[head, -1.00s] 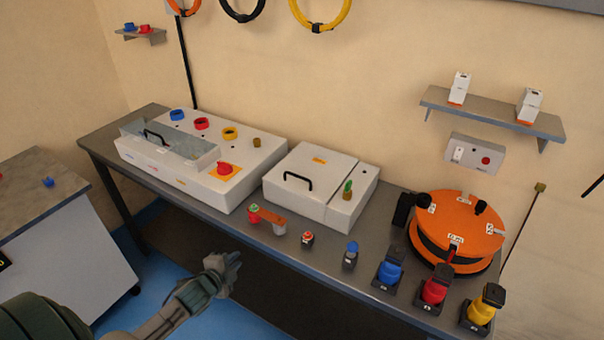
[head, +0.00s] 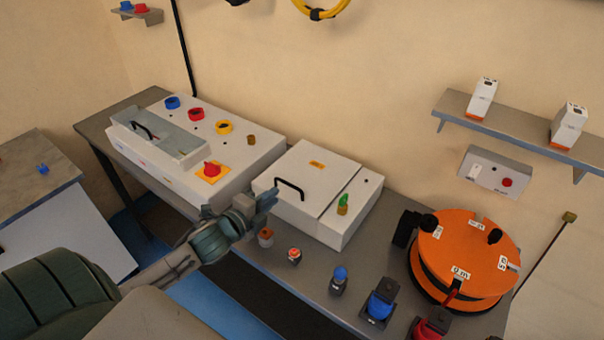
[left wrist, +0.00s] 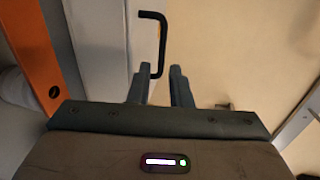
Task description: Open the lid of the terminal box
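The terminal box, a white box (head: 345,226) with an orange label, stands mid-bench. Its lid (head: 322,168) lies flat and shut, with a black bar handle (head: 290,187) near the front left edge. My left gripper (head: 268,200) is at the front left of the box, close to the handle. In the left wrist view, the fingers of my left gripper (left wrist: 160,86) are apart, and the black handle (left wrist: 161,40) lies just ahead, its lower end near the gap between the fingertips. I cannot tell whether they touch. My right gripper is out of view.
Left of the box is a white machine (head: 180,180) with a clear cover and knobs. Small buttons and coloured connectors line the bench's front edge. An orange reel (head: 465,250) stands to the right. An orange bar (left wrist: 35,50) is close in the left wrist view.

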